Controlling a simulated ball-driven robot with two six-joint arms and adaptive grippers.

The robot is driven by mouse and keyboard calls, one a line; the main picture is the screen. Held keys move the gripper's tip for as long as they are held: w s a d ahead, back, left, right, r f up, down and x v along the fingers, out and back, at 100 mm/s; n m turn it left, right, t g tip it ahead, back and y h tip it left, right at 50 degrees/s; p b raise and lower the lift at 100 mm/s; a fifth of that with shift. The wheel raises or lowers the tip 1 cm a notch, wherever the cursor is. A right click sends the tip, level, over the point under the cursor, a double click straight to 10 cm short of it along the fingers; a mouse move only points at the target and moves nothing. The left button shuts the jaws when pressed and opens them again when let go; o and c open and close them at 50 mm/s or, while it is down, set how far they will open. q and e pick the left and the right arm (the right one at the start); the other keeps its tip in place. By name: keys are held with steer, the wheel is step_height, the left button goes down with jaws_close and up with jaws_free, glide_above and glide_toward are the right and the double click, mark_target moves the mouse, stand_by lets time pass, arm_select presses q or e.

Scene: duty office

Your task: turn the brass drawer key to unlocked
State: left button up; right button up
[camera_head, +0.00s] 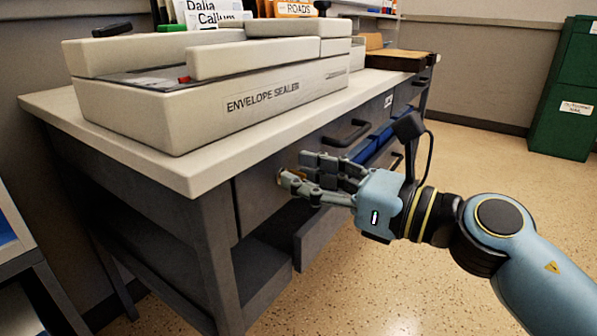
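My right gripper (294,172) reaches in from the right to the front of the grey desk's drawer (260,190). Its fingertips are at the drawer face, just under the white top. A small brass-coloured piece (283,178), which looks like the drawer key, shows at the fingertips. The fingers cover much of it, so its turn and whether the fingers are closed on it cannot be told. My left gripper is not in view.
A large envelope sealer (215,110) fills the near end of the desk top (165,163). A dark drawer handle (346,133) sticks out to the right of the gripper. A lower drawer (318,238) stands out beneath. A green cabinet (566,95) is at far right; the speckled floor (480,165) between is clear.

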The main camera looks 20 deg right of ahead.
steer(key=shift+w+a, duration=0.45)
steer(key=shift+w, duration=0.15)
jaws_close()
